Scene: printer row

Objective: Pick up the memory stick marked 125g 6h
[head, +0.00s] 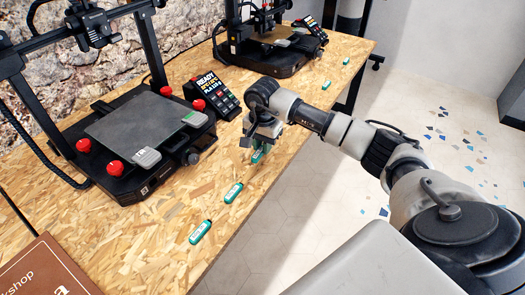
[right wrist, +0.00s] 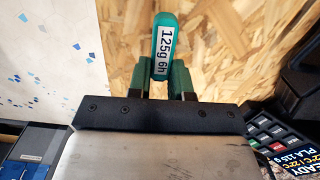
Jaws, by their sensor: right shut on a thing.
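The memory stick marked 125g 6h (right wrist: 164,48) is teal with a white label, and the label reads clearly in the right wrist view. My right gripper (right wrist: 163,82) is shut on it, one finger on each side of its lower part. In the head view my right gripper (head: 260,147) is over the table's front edge, with the teal stick (head: 257,157) under it, partly hidden by the fingers. I cannot tell whether the stick touches the table. My left gripper is not in view.
Other teal sticks lie along the table (head: 160,228) edge: two nearer (head: 200,231) (head: 233,193) and others farther back (head: 346,61). A printer (head: 140,130) with red knobs stands left of my gripper, with a keypad display (head: 213,90) close by. A second printer (head: 268,50) stands behind.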

